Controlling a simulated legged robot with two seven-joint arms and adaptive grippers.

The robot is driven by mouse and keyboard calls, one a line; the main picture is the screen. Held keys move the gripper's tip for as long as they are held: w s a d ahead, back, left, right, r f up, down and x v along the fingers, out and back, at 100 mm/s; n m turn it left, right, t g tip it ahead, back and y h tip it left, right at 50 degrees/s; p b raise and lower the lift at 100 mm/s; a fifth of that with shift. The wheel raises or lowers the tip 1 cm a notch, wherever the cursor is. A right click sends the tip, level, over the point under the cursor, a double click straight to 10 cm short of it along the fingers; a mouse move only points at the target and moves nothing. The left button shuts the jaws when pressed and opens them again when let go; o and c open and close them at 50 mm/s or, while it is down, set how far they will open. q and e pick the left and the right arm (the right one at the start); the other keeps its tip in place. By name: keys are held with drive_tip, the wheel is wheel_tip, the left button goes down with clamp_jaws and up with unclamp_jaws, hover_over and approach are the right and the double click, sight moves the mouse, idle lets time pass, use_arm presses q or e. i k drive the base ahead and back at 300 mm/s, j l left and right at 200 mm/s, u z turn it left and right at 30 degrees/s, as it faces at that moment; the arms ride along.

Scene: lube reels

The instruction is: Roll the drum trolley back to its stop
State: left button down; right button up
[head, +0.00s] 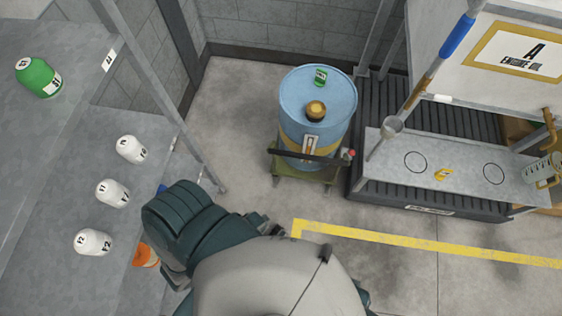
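The drum trolley (285,172) is a low olive-green platform on small casters, standing on the concrete floor in the upper middle of the head view. A dark bar (285,153) crosses its near side. It carries an upright light-blue drum (294,125) with a dark-gold cap and a small green can (320,77) on top. The trolley stands beside the black slatted platform's left edge; I cannot tell whether they touch. I cannot make out a stop. Part of my own teal and grey arm and body fills the bottom middle. No gripper fingers can be made out.
The black slatted platform (430,208) carries a grey shelf (450,155) on the right. A yellow floor line (420,243) runs in front. Grey shelving (60,150) with white bottles and a green bottle (38,78) is at left. Floor left of the trolley is clear.

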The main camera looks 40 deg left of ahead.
sight(306, 148)
drive_tip(key=l+u, duration=0.15)
drive_tip(key=u, duration=0.7)
drive_tip(key=k, duration=0.05)
